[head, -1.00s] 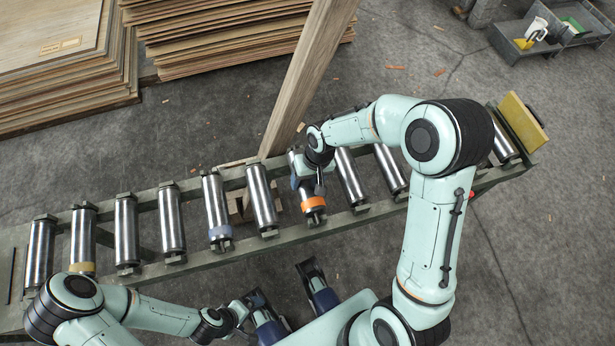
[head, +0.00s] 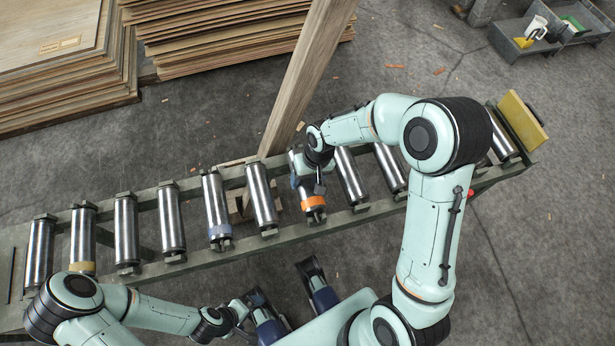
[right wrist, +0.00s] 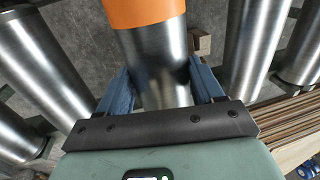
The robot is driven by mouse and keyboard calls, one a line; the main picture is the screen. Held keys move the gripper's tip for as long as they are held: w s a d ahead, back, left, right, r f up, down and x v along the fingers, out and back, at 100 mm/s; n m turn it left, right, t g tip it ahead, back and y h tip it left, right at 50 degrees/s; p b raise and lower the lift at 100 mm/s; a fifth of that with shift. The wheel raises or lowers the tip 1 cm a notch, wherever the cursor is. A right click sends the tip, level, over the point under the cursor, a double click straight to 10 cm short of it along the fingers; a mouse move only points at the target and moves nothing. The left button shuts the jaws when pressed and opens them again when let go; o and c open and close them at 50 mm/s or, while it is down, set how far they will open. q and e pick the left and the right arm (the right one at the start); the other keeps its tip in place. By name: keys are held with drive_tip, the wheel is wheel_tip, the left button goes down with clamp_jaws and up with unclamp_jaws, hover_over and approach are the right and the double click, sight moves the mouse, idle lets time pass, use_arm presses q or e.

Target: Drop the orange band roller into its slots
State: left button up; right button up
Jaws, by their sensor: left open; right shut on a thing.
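The orange band roller (head: 313,202) is a steel cylinder with an orange band near its near end. It lies among the other rollers, in line with the conveyor frame (head: 372,212); its far part is hidden by my right arm. My right gripper (head: 308,181) is shut on its steel body. In the right wrist view, the blue fingers (right wrist: 159,88) stand on both sides of the steel, with the orange band (right wrist: 143,10) beyond them. I cannot tell whether its ends sit in the slots. My left gripper (head: 258,300) is open and empty in front of the conveyor.
Several plain steel rollers lie on both sides, with one blue band roller (head: 220,232) and one yellow band roller (head: 82,266). A wooden post (head: 308,75) rises behind the conveyor. A yellow block (head: 522,122) stands at its right end. Veneer stacks (head: 230,30) lie behind.

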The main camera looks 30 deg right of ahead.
use_arm(q)
drive_tip(key=shift+f+b, duration=0.65)
drive_tip(key=shift+f, duration=0.05)
use_arm(e)
drive_tip(key=shift+f, duration=0.95)
drive_tip(key=o, duration=1.2)
drive_tip(key=shift+o, duration=0.2)
use_arm(q)
wheel_tip(320, 180, up, 3)
drive_tip(key=p, duration=0.3)
drive_tip(key=shift+s+r, duration=0.1)
use_arm(e)
wheel_tip(320, 180, up, 13)
drive_tip(key=d, duration=0.2)
drive_tip(key=shift+s+d, duration=0.25)
drive_tip(key=shift+s, duration=0.05)
